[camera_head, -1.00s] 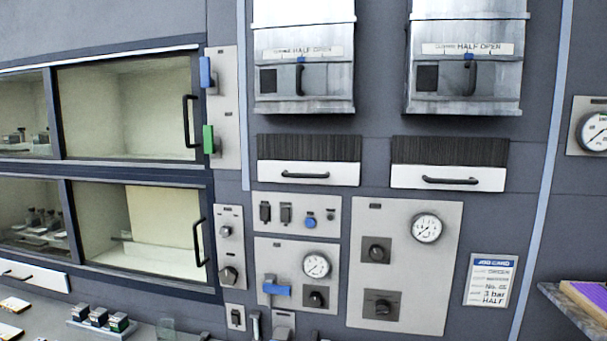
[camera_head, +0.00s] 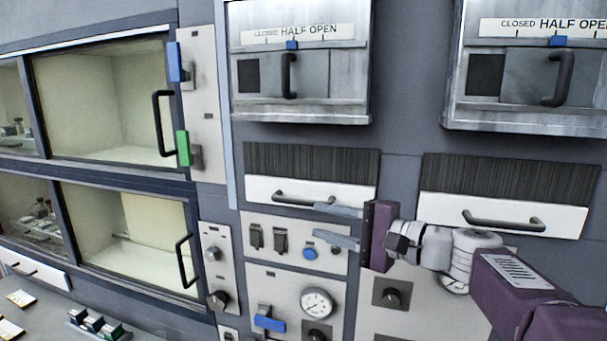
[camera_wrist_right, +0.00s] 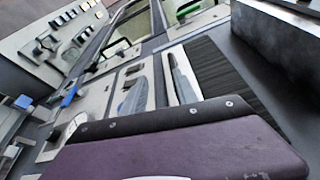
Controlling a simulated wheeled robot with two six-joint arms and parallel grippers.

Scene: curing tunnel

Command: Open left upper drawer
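The left drawer (camera_head: 262,190) is a white front with a dark bar handle (camera_head: 310,198), under a black bristle strip and the left metal hatch. It looks shut. My right gripper (camera_head: 325,226) comes in from the right in the head view. Its two grey fingers are spread apart and point left, with nothing between them. The upper finger overlaps the drawer's lower edge near the handle's right end; I cannot tell if it touches. The fingers also show in the right wrist view (camera_wrist_right: 158,85), beyond the purple gripper body. My left gripper is not in view.
A similar white drawer (camera_head: 440,205) is to the right, also shut. Above are two metal hatches (camera_head: 300,108) with black handles. Below are panels with switches, knobs and a gauge (camera_head: 317,303). Glass-fronted cabinets (camera_head: 100,100) stand at left.

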